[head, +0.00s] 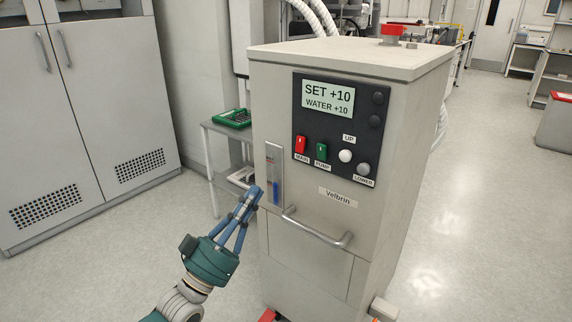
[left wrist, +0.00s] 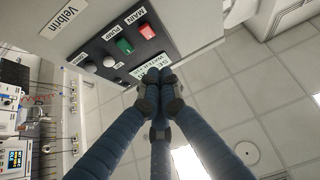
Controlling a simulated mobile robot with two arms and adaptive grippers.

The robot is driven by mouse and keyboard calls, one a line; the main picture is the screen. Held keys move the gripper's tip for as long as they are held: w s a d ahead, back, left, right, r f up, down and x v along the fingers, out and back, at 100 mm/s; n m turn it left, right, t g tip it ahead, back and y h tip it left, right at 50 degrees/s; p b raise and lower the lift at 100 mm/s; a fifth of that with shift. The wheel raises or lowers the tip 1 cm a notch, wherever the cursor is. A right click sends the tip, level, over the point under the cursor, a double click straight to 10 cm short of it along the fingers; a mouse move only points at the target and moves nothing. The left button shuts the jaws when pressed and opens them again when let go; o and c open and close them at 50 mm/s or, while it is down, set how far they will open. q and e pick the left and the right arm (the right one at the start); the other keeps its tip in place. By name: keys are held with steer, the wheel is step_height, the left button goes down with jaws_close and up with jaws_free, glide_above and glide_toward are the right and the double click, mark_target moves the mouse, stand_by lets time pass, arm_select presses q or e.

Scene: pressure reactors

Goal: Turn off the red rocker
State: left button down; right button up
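The red rocker (head: 301,144), labelled MAIN, is at the left of the dark control panel (head: 318,170) on the beige Velbrin unit. It also shows in the left wrist view (left wrist: 147,31). A green rocker (head: 321,151), labelled PUMP, sits just right of it. The display (head: 328,98) reads SET +10 and WATER +10. My left gripper (head: 252,194) is in front of the unit's left front edge, below and left of the red rocker and apart from it. In the left wrist view its blue fingers (left wrist: 157,80) meet at the tips, with nothing seen between them. My right gripper is not seen.
A white button (head: 345,156) and a grey one (head: 363,169) are right of the rockers. A small side table (head: 212,127) is left of the unit. The floor to the right is clear.

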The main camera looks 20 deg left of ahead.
arm_select(q)
glide_toward(298, 139)
step_height(298, 139, up, 3)
steer(key=w, duration=0.2)
steer(key=w+d+b, duration=0.1)
steer(key=w, duration=0.1)
steer(key=shift+d+f, duration=0.1)
steer(key=shift+d, duration=0.05)
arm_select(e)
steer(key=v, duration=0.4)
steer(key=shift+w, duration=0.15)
